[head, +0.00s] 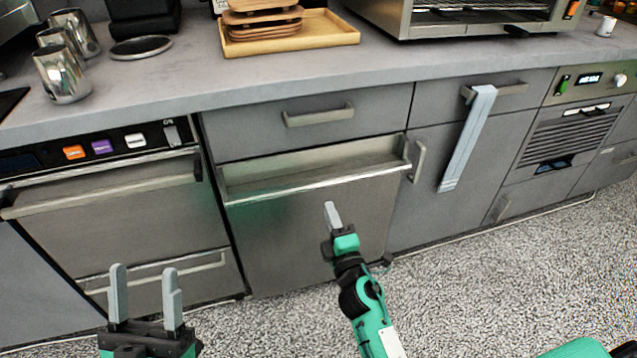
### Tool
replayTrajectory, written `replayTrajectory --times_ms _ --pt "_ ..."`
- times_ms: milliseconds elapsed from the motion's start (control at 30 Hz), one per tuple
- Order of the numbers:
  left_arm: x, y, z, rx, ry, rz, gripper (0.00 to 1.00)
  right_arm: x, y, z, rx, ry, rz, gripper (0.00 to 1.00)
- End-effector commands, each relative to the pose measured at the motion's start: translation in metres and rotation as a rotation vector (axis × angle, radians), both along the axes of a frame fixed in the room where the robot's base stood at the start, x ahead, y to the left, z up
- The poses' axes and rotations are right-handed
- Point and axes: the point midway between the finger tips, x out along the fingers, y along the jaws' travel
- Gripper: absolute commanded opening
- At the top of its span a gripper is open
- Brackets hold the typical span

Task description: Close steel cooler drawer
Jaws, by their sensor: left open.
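The steel cooler drawer (300,235) is below the counter in the middle of the head view. Its front stands out from the cabinet, and a shallow gap shows behind its top rim, so it looks partly open. My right gripper (332,215) is in front of the drawer's face, fingers pointing up towards it. Its fingers overlap in this view, so their spacing is hidden, and contact with the drawer cannot be told. My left gripper (145,292) is open and empty at the lower left, in front of the dishwasher-like steel unit.
The steel unit (110,205) with coloured buttons is left of the drawer. A grey cabinet with a hanging towel (468,140) is at right. The counter (200,85) holds metal pitchers (62,78), a wooden tray (290,38) and a toaster (460,20). The speckled floor (480,270) is clear.

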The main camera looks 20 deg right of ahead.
Motion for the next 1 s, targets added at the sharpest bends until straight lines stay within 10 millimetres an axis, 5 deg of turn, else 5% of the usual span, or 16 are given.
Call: replayTrajectory --times_ms 500,1000 --pt "0.016 -0.014 -0.036 0.053 0.231 -0.030 0.57 0.080 0.003 0.017 -0.001 -0.001 0.001 0.20" --pt "0.016 -0.015 -0.039 0.056 0.248 -0.032 0.57 0.091 0.003 0.018 -0.001 0.000 0.000 0.16"
